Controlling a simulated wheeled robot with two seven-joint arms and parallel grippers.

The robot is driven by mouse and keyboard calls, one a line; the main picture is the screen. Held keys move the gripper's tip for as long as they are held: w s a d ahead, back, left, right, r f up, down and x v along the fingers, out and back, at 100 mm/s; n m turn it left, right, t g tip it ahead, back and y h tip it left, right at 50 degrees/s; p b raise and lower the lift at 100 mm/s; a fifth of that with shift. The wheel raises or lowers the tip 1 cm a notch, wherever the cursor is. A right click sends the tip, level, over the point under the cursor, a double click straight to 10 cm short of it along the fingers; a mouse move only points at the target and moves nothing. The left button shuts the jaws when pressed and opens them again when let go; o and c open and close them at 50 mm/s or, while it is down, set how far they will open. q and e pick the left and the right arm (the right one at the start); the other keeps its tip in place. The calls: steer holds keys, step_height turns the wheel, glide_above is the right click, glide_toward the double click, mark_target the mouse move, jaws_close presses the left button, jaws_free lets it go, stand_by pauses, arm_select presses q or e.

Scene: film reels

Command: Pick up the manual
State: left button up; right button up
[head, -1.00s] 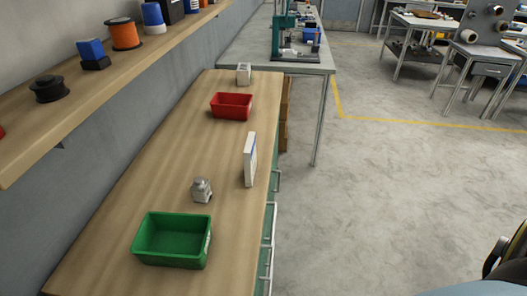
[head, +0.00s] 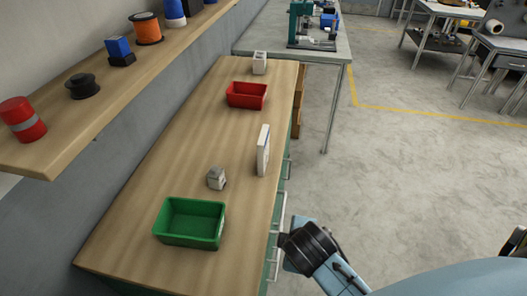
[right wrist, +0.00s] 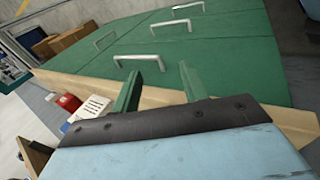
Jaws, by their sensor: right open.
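The manual (head: 263,150) is a thin white upright booklet with a bluish edge. It stands on the wooden bench top near its right edge. In the right wrist view, a white lined thing (right wrist: 95,108) beside a red bin may be the manual, but I cannot be sure. My right gripper (right wrist: 160,71) is open, its two fingers apart with nothing between them, in front of the green drawer fronts. In the head view my right arm comes in at the lower right, beside the bench edge and apart from the manual. My left gripper is out of view.
On the bench (head: 150,225) are a green bin (head: 190,223), a small grey metal object (head: 216,179), a red bin (head: 246,95) and a white block (head: 259,63). A shelf (head: 110,105) with spools runs along the left wall. Drawer handles (right wrist: 139,58) stick out from the green cabinet.

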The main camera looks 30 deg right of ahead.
mark_target(263, 138)
steer(key=w+r+n+t+h, duration=0.1)
steer(key=w+r+n, duration=0.1)
steer(key=w+n, duration=0.1)
steer(key=w+r+n+t+h, duration=0.1)
steer(key=w+r+n, duration=0.1)
steer(key=w+n, duration=0.1)
steer(key=w+r+n+t+h, duration=0.1)
steer(key=w+r+n, duration=0.2)
steer(key=w+n, duration=0.1)
steer(key=shift+w+a+r+h, duration=0.1)
steer(key=shift+w+a+h, duration=0.05)
steer(key=shift+w+h, duration=0.15)
steer(key=w+a+r+n+t+h, duration=0.2)
steer(key=w+r+n+t+h, duration=0.1)
steer(key=w+r+n, duration=0.4)
steer(key=shift+n, duration=0.7)
steer(key=x, duration=0.7)
steer(key=shift+d+f, duration=0.1)
steer(key=shift+f, duration=0.3)
steer(key=shift+f+b+x, duration=0.15)
steer(key=shift+b+x, duration=0.15)
steer(key=shift+x, duration=1.25)
steer(key=shift+f+b+x, duration=0.1)
steer(key=shift+b+x, duration=0.2)
steer(key=shift+x, duration=1.2)
jaws_close()
